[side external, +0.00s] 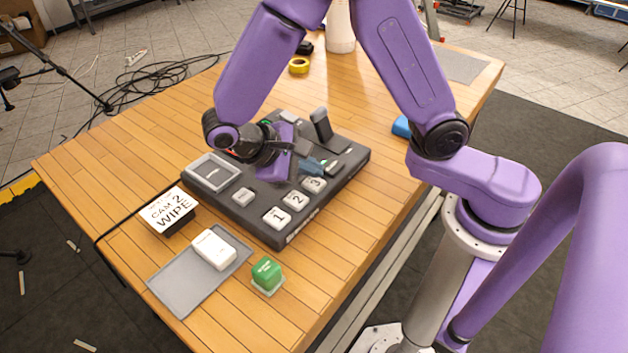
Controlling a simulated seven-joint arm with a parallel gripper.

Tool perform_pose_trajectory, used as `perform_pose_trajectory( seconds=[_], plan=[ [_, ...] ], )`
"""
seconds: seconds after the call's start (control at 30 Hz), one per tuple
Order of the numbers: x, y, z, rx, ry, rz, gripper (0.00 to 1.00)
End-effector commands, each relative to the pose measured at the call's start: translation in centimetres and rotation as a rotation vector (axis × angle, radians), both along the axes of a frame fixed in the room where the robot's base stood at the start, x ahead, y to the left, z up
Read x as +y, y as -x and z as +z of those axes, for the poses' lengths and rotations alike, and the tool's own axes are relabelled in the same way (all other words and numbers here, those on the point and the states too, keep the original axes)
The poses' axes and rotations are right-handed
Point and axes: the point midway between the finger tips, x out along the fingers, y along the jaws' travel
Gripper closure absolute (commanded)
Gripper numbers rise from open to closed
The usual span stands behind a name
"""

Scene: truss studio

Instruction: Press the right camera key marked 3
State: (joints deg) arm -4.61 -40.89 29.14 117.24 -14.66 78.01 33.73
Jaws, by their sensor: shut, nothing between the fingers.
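A dark grey switcher console (237,213) sits on the wooden table. White keys marked 1 (277,217), 2 (295,200) and 3 (314,185) run in a row along its near right side. Key 3 is the farthest of the row and its face is uncovered. My gripper (311,167) is shut and empty, low over the console just behind key 3. The purple hand hides part of the console's middle. I cannot tell whether the fingertips touch the console.
A lever (320,124) rises from the console behind my gripper. A "CAM 2 WIPE" card (168,210) stands to the left. A grey mat (184,285) with a white block (214,250) and a green button (267,273) are in front. Yellow tape (299,66) lies behind.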

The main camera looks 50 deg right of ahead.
Motion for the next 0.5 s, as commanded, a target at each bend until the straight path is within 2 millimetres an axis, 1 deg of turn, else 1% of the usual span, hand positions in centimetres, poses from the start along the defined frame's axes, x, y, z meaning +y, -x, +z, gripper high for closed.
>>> perform_pose_trajectory(
  seconds=[0.27,0.5],
  plan=[
    [-0.02,0.02,-0.79,0.001,0.002,-0.001,1.00],
    [-0.02,0.01,-0.81,0.001,0.000,-0.001,1.00]
  ],
)
